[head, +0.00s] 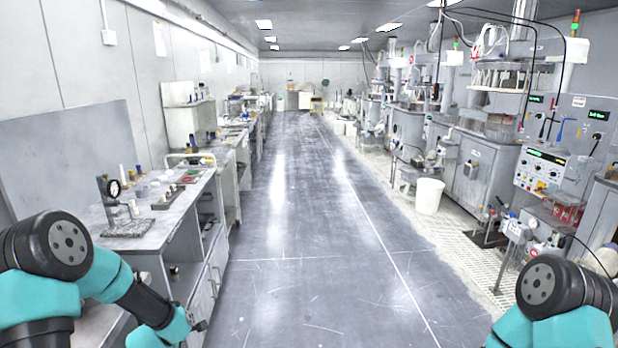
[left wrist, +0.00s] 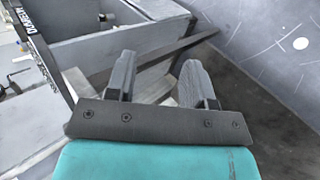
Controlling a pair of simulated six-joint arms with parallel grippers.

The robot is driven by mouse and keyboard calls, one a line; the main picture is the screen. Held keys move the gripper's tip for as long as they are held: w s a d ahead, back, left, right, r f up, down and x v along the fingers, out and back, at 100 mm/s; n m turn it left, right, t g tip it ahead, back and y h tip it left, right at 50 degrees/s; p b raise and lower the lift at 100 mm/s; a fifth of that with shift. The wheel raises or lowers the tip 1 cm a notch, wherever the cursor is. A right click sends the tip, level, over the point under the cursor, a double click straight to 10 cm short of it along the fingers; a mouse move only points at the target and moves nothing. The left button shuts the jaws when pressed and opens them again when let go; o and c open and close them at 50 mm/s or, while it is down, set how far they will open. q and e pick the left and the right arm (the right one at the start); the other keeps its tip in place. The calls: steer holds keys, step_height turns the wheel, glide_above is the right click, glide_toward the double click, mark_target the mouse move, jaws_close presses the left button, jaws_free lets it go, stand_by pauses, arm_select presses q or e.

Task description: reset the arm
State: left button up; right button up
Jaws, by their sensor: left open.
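My left gripper (left wrist: 157,72) is open in the left wrist view, with two dark grey fingers apart and nothing between them. It is above the grey floor, beside light grey cabinet panels. In the head view my left arm folds at the lower left, and its end is low beside the bench's drawer front. My right arm shows at the lower right only as a teal and black elbow. My right gripper is out of view.
A workbench (head: 172,222) with a dial gauge stand (head: 113,192) runs along the left wall. Grey machines (head: 485,165) line the right side, with a white bin (head: 428,196) in front. The aisle floor (head: 310,220) between them is clear.

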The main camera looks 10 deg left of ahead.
arm_select(q)
steer(key=s+d+f+m+g+h, duration=0.3)
steer(key=s+d+f+m, duration=0.4)
steer(key=d, duration=0.5)
steer(key=s+d+f+m+g+h, duration=0.2)
steer(key=s+d+f+m+g, duration=0.3)
steer(key=s+d+m, duration=0.7)
step_height(320, 180, down, 2)
steer(key=shift+s+d+f+m+h, duration=0.1)
steer(key=shift+s+d+m+h, duration=0.3)
steer(key=shift+s, duration=0.35)
steer(key=shift+d, duration=0.1)
